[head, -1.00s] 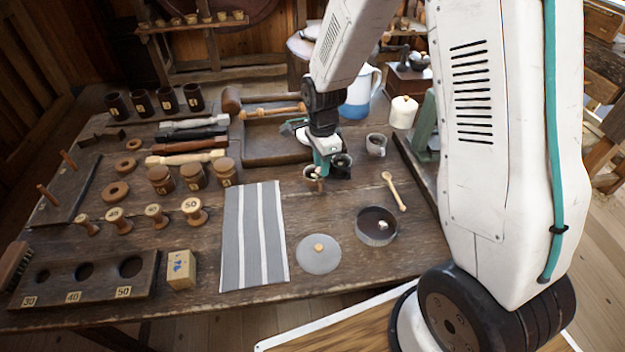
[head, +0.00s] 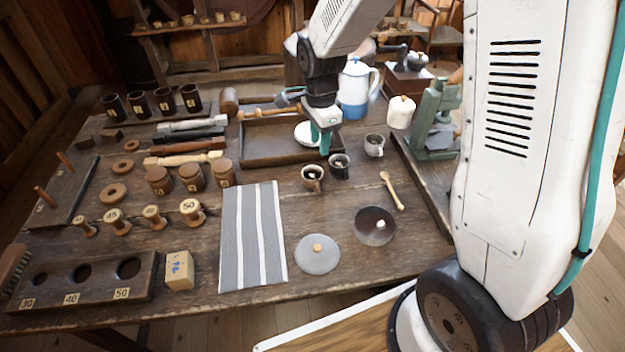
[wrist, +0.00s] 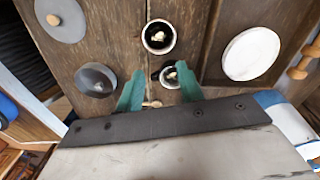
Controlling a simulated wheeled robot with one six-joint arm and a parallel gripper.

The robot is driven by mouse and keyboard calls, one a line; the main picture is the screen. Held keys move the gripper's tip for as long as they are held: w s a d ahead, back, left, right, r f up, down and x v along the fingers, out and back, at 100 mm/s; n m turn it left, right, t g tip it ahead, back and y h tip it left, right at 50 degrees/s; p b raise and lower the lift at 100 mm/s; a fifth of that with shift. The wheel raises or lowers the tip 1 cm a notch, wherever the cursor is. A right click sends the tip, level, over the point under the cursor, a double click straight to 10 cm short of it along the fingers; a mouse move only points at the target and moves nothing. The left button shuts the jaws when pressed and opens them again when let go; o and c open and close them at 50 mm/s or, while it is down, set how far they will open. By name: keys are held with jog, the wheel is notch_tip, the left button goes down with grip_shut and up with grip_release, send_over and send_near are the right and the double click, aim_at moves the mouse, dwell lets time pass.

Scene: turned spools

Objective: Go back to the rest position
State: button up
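My gripper (head: 322,142) hangs above the back middle of the wooden table (head: 215,232). Its green fingers are apart with nothing held between them, as the wrist view (wrist: 160,92) shows. A brown cup (head: 312,180) and a dark cup (head: 339,168) stand upright just in front of and below the fingers. Each has something pale inside. In the wrist view, one cup (wrist: 159,38) is in full view beyond the fingertips and the other (wrist: 169,78) is partly hidden between them.
A wooden tray (head: 262,158) with a white disc lies behind the gripper. A grey mug (head: 374,146), a blue-white jug (head: 355,95) and a green stand (head: 436,120) are to the right. A spoon, grey disc and striped cloth (head: 252,240) lie in front.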

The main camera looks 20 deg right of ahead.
dwell(0.4)
jog(key=s+d+r+n, duration=0.1)
jog(key=s+r+n, duration=0.4)
jog(key=s, duration=0.4)
jog(key=s+r+n+t, duration=0.1)
jog(key=s+r+n, duration=0.5)
jog(key=s, duration=0.3)
jog(key=s+d+r+n, duration=0.1)
jog(key=s+r+n, duration=0.5)
jog(key=s, duration=0.4)
jog(key=shift+d+r, duration=0.3)
jog(key=shift+r, duration=0.25)
